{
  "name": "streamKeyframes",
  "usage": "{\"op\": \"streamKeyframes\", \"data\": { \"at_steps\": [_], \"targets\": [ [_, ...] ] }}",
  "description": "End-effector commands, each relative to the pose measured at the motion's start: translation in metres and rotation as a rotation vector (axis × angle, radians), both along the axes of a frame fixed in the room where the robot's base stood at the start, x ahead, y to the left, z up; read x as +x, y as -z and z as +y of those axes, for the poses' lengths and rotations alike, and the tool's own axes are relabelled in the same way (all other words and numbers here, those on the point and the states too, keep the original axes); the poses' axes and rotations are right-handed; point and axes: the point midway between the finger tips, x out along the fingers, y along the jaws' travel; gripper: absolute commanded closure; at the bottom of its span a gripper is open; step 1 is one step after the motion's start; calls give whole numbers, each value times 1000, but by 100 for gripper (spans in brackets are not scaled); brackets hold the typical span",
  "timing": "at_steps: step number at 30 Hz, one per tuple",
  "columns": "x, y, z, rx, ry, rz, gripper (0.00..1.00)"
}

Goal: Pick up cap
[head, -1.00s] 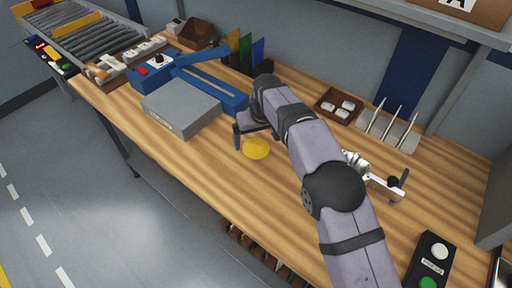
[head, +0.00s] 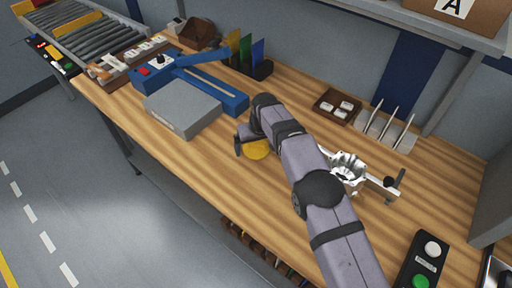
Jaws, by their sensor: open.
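My gripper (head: 241,145) is open, low over the bench at the left edge of the cap. One finger shows to the left of the cap; the other is hidden. The arm covers the cap's upper right part. I cannot tell whether a finger touches the cap.
A metal housing in a clamp (head: 348,172) stands right of my arm. A grey block (head: 183,106) and a blue machine (head: 225,92) are to the left. A brown tray with white parts (head: 337,107) and a slotted rack (head: 385,131) stand behind. The front middle of the bench is clear.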

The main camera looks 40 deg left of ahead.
Motion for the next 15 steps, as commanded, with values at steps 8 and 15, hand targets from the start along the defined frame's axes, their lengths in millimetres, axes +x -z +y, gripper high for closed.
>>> {"op": "streamKeyframes", "data": {
  "at_steps": [8,15],
  "targets": [
    [0,0,0,1,0,-1,23],
    [0,0,0,1,0,-1,50]
  ]
}}
